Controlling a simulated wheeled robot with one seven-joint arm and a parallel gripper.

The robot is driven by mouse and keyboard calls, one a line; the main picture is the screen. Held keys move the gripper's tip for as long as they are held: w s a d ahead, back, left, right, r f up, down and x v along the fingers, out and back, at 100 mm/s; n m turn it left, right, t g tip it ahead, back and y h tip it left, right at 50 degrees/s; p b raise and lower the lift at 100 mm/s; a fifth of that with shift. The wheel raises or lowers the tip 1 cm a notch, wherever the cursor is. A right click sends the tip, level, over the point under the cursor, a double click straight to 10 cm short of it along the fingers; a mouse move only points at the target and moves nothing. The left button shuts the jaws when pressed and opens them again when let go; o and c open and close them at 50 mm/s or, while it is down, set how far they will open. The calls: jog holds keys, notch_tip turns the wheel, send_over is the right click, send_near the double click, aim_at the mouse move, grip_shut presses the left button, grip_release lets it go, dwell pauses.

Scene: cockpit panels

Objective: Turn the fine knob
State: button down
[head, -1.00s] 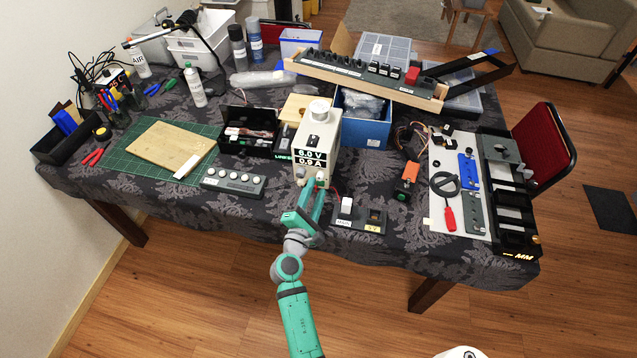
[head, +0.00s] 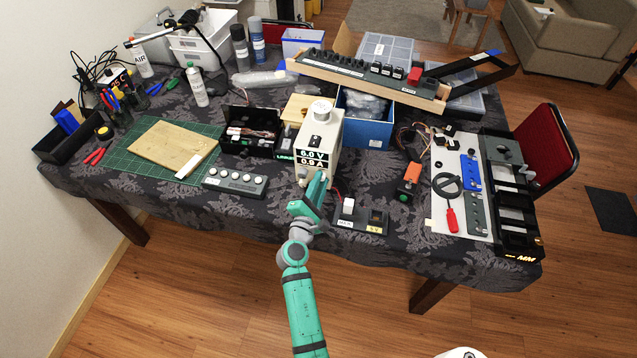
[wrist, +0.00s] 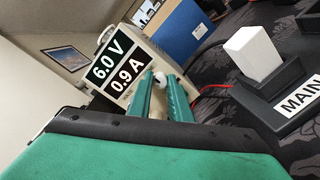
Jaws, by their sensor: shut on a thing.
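The light-coloured power supply (head: 326,137) stands at the middle of the table, with its display facing me. In the wrist view its display (wrist: 118,65) reads 6.0 V and 0.9 A. My gripper (head: 320,180) is at the low front of the supply, and its green fingers (wrist: 161,88) also show in the wrist view. They are shut on a small pale knob (wrist: 160,80) on the front panel. The fingers hide part of the knob, and I cannot read a label that names it as the fine knob.
A switch block marked MAIN with a white rocker (wrist: 251,52) stands close on the right of my gripper. A red wire (wrist: 213,88) runs between it and the supply. A grey strip with several white buttons (head: 235,181) lies to the left. A blue box (head: 366,132) stands behind.

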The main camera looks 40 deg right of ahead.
jog(key=shift+m, duration=0.3)
jog(key=shift+s+m, duration=0.1)
jog(key=shift+m, duration=0.4)
jog(key=m, duration=0.3)
jog(key=shift+s, duration=0.15)
jog(key=m, duration=0.3)
jog(key=shift+m, duration=0.4)
jog(key=m, duration=0.3)
jog(key=shift+d+m+y, duration=0.1)
jog(key=shift+m+y, duration=0.2)
jog(key=m, duration=0.6)
jog(key=shift+f, duration=0.15)
jog(key=shift+m, duration=0.6)
